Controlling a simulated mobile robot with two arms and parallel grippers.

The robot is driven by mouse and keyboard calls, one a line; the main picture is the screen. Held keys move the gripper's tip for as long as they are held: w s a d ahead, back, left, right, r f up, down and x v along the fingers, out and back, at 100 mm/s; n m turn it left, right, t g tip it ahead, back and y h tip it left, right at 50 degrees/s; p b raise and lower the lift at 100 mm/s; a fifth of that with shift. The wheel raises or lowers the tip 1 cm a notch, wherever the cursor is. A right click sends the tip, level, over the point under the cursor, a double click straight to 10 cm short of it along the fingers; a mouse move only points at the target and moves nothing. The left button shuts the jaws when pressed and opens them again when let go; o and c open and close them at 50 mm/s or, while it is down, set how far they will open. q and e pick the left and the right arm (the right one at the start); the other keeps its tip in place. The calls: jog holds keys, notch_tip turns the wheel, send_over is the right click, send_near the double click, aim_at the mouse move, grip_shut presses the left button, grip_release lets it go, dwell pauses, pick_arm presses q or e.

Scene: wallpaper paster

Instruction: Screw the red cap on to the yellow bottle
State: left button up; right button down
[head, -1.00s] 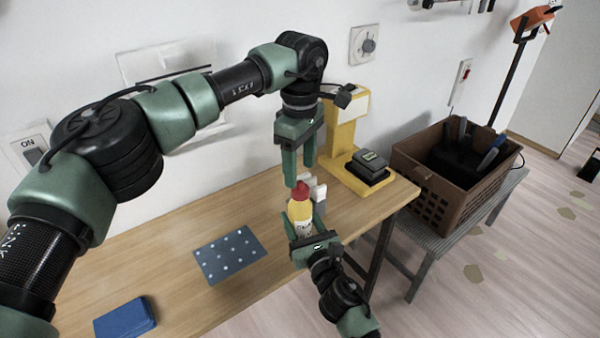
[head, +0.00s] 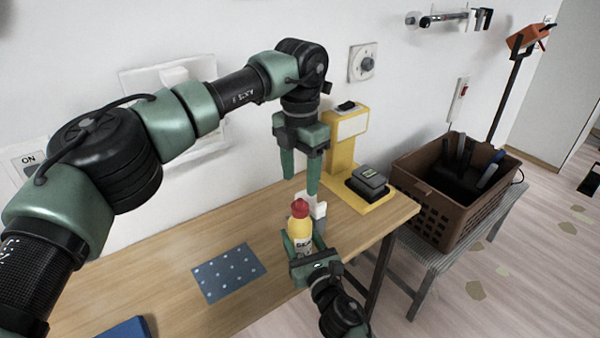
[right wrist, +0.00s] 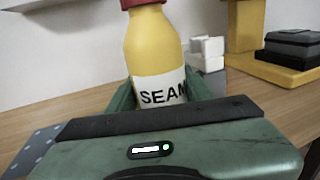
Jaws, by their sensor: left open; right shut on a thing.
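The yellow bottle (head: 300,236) stands upright between the fingers of my right gripper (head: 302,250), which is shut on it. The bottle's white label shows in the right wrist view (right wrist: 160,92). The red cap (head: 299,207) sits on the bottle's top; its lower edge also shows at the top of the right wrist view (right wrist: 143,3). I cannot tell how tight it is. My left gripper (head: 300,185) is open and empty, pointing down just above the cap, with its fingers apart and clear of it.
A white block-like thing (head: 318,204) stands just behind the bottle. A yellow stand (head: 345,150) with a black device (head: 367,182) is at the table's back right. A blue dotted mat (head: 228,271) lies on the table (head: 170,262). A brown crate (head: 420,195) stands on a bench at right.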

aim_at(300, 199)
pick_arm(q)
jog(key=n, duration=0.3)
jog(key=shift+r, duration=0.2)
jog(key=shift+f, duration=4)
jog(key=shift+c, duration=0.3)
grip_shut()
jog(key=shift+o, duration=1)
grip_release()
